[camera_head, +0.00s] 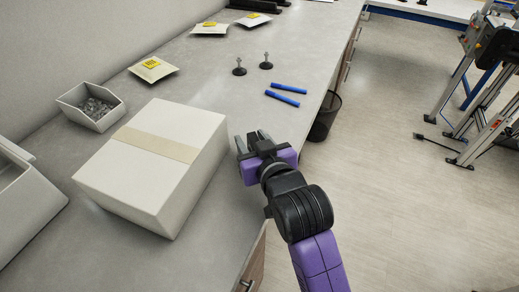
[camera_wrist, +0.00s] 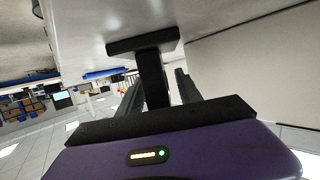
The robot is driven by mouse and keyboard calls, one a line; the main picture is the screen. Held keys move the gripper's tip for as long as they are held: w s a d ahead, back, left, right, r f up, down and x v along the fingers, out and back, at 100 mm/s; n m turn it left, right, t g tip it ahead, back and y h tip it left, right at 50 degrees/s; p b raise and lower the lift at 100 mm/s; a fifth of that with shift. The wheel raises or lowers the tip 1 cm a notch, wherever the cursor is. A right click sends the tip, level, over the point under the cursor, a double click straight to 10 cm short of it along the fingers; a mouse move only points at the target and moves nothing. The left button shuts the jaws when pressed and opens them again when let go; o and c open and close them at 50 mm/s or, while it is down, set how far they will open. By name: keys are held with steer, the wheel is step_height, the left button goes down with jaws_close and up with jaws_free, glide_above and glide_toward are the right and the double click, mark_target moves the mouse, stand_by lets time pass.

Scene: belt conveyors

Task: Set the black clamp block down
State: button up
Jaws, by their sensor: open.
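My gripper (camera_head: 253,139) is low over the counter's front edge, just right of the large white box. Its jaws are open. In the wrist view, a black T-shaped piece, which looks like the black clamp block (camera_wrist: 144,43), stands out between the two dark fingers. Its wide end is at the pale counter surface (camera_wrist: 85,20), seemingly touching it. Its near part is hidden by the gripper body. In the head view the block blends with the dark fingers and cannot be told apart clearly.
The white box (camera_head: 150,165) with a tan strip stands close left of my gripper. A grey bin (camera_head: 92,105) of small metal parts is behind it. A black waste basket (camera_head: 323,118) stands below the edge.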

steer(key=v, duration=1.1)
steer(key=shift+s+d+r+b, duration=0.1)
steer(key=shift+s+d+b, duration=0.05)
steer(key=shift+s+b, duration=0.2)
steer(key=s+d+f+m+t+h, duration=0.1)
steer(key=s+d+f+m+h, duration=0.2)
steer(key=s+d+f, duration=0.9)
steer(key=s+d+r+m+h, duration=0.1)
steer(key=s+d, duration=0.3)
steer(key=s, duration=0.5)
steer(key=s+d+r+m+h, duration=0.1)
steer(key=s+d, duration=0.3)
steer(key=s, duration=0.6)
steer(key=shift+s+d+t+h, duration=0.2)
steer(key=shift+d+t+h, duration=0.15)
steer(key=shift+h, duration=0.25)
